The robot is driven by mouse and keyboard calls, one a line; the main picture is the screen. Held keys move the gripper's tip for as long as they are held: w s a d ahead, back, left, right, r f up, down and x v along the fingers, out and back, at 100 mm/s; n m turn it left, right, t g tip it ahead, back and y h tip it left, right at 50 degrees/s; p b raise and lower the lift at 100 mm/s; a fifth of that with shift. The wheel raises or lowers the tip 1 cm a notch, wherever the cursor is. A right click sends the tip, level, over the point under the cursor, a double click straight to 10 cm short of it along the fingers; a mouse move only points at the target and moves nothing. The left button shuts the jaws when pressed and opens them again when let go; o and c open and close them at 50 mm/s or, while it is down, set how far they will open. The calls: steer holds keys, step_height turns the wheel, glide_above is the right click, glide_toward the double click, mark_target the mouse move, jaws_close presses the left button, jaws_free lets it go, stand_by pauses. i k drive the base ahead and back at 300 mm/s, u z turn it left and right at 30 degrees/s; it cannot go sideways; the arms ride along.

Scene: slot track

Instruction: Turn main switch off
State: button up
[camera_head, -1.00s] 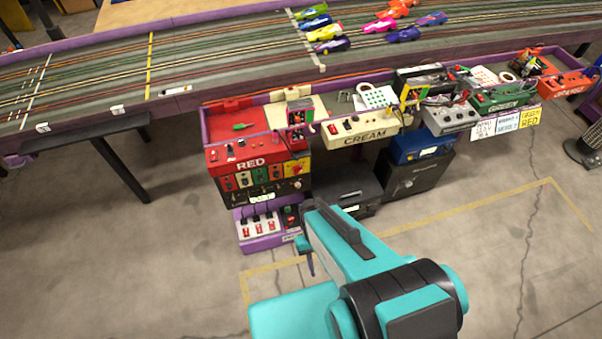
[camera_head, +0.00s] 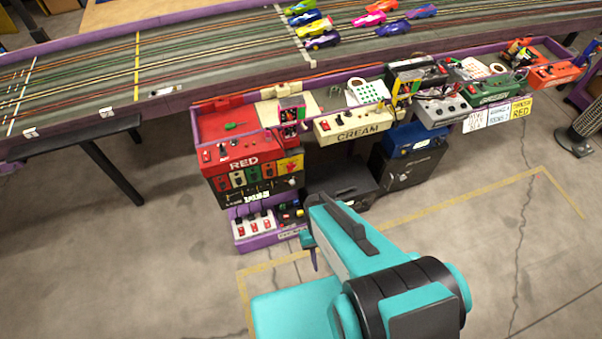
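A red control unit (camera_head: 243,163) marked RED stands below the track edge, with small knobs and coloured switch plates on its front. Below it, a low purple box (camera_head: 268,243) holds a white strip (camera_head: 253,222) with red switches and a dark block (camera_head: 291,212) with small coloured buttons. Which of these is the main switch cannot be read from here. My teal arm reaches up from the bottom of the picture. My gripper (camera_head: 311,256) is in front of and just right of the purple box, apparently apart from it. Its fingers are mostly hidden by the arm.
The slot track (camera_head: 200,62) with several coloured cars runs along the top. A CREAM unit (camera_head: 357,126), a green unit (camera_head: 497,91) and an orange unit (camera_head: 556,74) line its edge. A black cabinet (camera_head: 408,172) stands below. Yellow tape (camera_head: 440,214) marks open floor.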

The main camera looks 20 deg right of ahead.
mark_target(291, 166)
steer(key=u, duration=0.95)
steer(key=k, duration=0.1)
steer(key=z, duration=2.8)
steer(key=k, duration=0.9)
steer(key=u, duration=2.5)
steer(key=i, duration=0.1)
steer(key=z, duration=1.15)
